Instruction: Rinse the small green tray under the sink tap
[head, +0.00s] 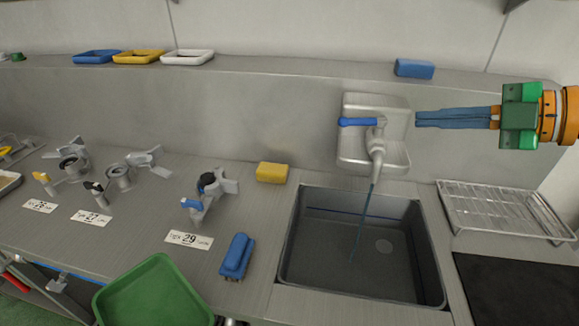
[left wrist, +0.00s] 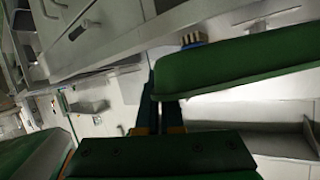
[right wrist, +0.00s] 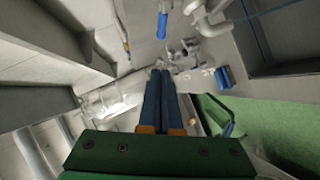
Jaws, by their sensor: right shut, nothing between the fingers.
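The small green tray (head: 150,292) is at the lower left of the head view, over the counter's front edge. It also fills the right of the left wrist view (left wrist: 240,62). My left gripper (left wrist: 158,95) has its fingers at the tray's rim and appears shut on it. The sink tap (head: 377,150) has a blue lever (head: 357,121) pointing left, and a thin stream of water (head: 361,222) runs from its spout into the sink (head: 340,262). My right gripper (head: 418,118) is shut and empty, its fingertips just right of the tap, apart from the lever.
A blue brush (head: 236,257) and a yellow sponge (head: 272,173) lie left of the sink. Several valve fittings (head: 208,190) with number labels stand further left. A wire rack (head: 505,208) is at the right. A blue block (head: 414,68) and trays (head: 187,57) sit on the ledge.

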